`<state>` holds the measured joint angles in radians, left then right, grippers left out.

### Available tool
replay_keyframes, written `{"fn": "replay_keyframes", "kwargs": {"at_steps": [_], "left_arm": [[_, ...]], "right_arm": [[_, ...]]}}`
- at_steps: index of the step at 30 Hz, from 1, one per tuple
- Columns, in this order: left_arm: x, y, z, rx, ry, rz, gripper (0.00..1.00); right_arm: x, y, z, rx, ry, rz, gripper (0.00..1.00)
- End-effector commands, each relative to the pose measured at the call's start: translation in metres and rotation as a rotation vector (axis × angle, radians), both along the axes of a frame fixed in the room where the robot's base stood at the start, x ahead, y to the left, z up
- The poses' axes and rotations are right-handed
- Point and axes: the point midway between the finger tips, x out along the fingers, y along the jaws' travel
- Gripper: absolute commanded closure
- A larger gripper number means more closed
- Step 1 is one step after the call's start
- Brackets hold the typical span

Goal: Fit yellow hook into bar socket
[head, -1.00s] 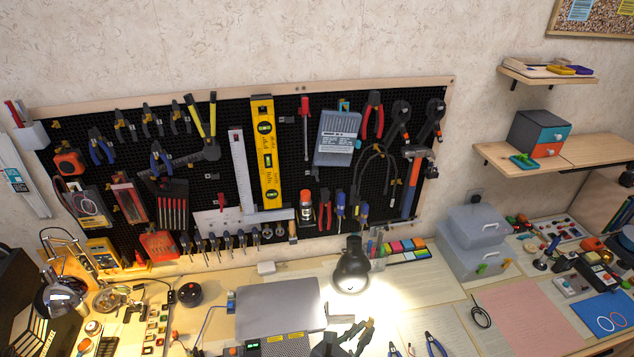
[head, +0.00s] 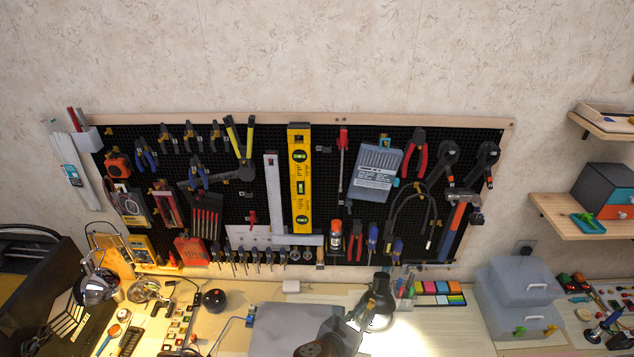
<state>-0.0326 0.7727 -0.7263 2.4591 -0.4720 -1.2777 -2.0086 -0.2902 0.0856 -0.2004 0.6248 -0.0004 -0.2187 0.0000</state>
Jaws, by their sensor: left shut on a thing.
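My left gripper (head: 368,302) is at the lower middle, in front of the desk lamp and below the pegboard. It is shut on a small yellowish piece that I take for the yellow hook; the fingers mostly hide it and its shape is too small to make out. The black pegboard (head: 262,150) hangs on the wall. Small grey fittings sit on it, one left of the white square (head: 248,194) and one right of the yellow level (head: 327,149); I cannot tell which is the bar socket. My right gripper is out of view.
The desk lamp (head: 384,282) stands right behind my left gripper. Tools crowd the board: a yellow level (head: 300,170), a blue-grey case (head: 376,169) and a hammer (head: 455,222). A grey laptop (head: 288,326) lies on the desk. Clear bins (head: 520,290) stand at right.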

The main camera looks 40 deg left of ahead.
Motion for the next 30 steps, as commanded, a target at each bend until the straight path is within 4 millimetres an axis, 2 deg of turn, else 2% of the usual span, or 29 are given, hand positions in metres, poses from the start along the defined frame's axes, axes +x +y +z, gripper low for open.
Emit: {"fn": "replay_keyframes", "kwargs": {"at_steps": [1,5,9,15,21,25,30], "left_arm": [[0.014,0.014,0.038,0.011,-0.002,0.024,1.0],[0.042,0.051,0.093,0.005,0.029,0.112,1.0],[0.064,0.091,0.158,-0.006,0.062,0.221,1.0],[0.079,0.143,0.257,-0.025,0.099,0.385,1.0],[0.077,0.182,0.345,-0.049,0.132,0.53,1.0],[0.073,0.197,0.38,-0.06,0.148,0.592,1.0],[0.069,0.205,0.398,-0.067,0.161,0.629,1.0]], "right_arm": [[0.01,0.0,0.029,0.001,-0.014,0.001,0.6],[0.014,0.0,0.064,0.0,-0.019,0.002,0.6],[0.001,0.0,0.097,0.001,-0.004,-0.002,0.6],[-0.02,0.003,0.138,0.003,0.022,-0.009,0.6],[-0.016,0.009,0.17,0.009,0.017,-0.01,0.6],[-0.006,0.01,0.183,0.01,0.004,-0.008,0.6],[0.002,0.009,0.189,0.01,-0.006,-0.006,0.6]]}}
